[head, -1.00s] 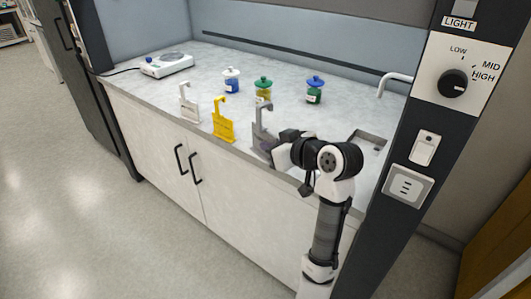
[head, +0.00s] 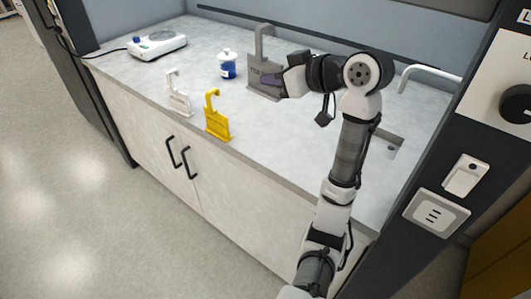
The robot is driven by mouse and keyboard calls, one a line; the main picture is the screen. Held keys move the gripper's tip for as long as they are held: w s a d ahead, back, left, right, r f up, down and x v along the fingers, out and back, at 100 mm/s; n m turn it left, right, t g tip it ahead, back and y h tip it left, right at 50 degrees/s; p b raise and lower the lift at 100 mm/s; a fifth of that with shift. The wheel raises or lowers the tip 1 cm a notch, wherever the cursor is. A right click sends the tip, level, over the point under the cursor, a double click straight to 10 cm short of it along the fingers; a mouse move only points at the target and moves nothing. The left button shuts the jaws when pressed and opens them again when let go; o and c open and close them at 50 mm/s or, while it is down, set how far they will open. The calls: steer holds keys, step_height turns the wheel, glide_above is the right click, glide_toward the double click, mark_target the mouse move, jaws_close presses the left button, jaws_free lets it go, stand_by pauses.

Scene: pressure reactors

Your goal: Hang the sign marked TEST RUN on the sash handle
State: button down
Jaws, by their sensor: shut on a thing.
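The grey sign (head: 264,73) has a tall hook on top and lettering on its face that seems to begin with T; the rest is hard to read and partly covered by my gripper. My gripper (head: 281,83) is shut on the grey sign at its right side and holds it upright, raised over the worktop. A white sign (head: 178,98) and a yellow sign (head: 217,121) stand near the worktop's front edge, each with a hook on top; their lettering is too small to read. The sash handle cannot be made out in the head view.
A white-lidded jar with blue contents (head: 228,68) stands left of the held sign. A pale tap (head: 428,74) and a dark post with sockets (head: 437,213) are on the right.

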step_height(320, 180, down, 20)
steer(key=shift+r+p, duration=0.15)
steer(key=shift+p, duration=1.05)
steer(key=shift+f, duration=0.2)
steer(key=c, duration=1.6)
jaws_free()
steer(key=shift+o, duration=0.2)
steer(key=b+v, duration=0.2)
steer(key=v, duration=0.5)
steer(key=shift+s+d+b, duration=0.15)
steer(key=shift+s+b, duration=0.15)
steer(key=shift+b, duration=0.1)
steer(key=shift+s+f, duration=0.1)
